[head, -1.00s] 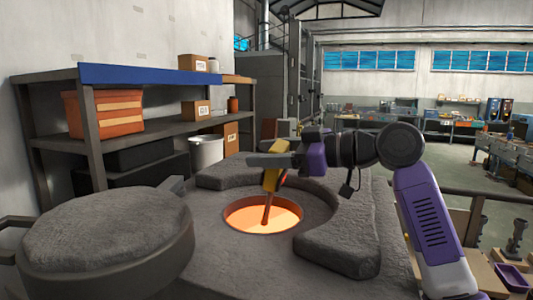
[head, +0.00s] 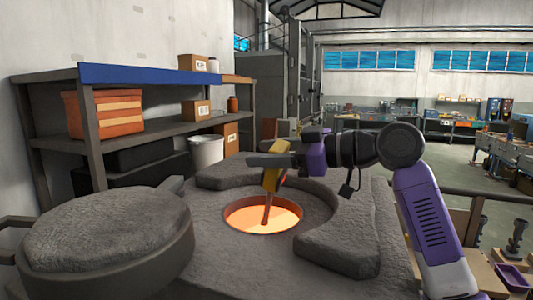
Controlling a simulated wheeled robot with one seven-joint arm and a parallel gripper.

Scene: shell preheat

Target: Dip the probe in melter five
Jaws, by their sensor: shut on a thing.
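The melter (head: 215,262) is a grey, rough-topped furnace with a round opening (head: 247,221) that glows orange. My gripper (head: 273,161) is above the back right of the opening, shut on the yellow handle of the probe (head: 274,154). The probe's thin dark shaft points down, slightly tilted, and its lower end shows against the glow inside the opening. How deep the tip sits cannot be told. No number shows on the melter. The melter's round lid (head: 108,235) is swung aside to the left, clear of the opening.
A raised stone-like rim (head: 345,240) curves around the right and back of the opening. A shelf (head: 150,126) with boxes and an orange crate (head: 104,113) stands behind left. A white bucket (head: 206,151) is behind the melter. A dark rail (head: 490,198) runs at right.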

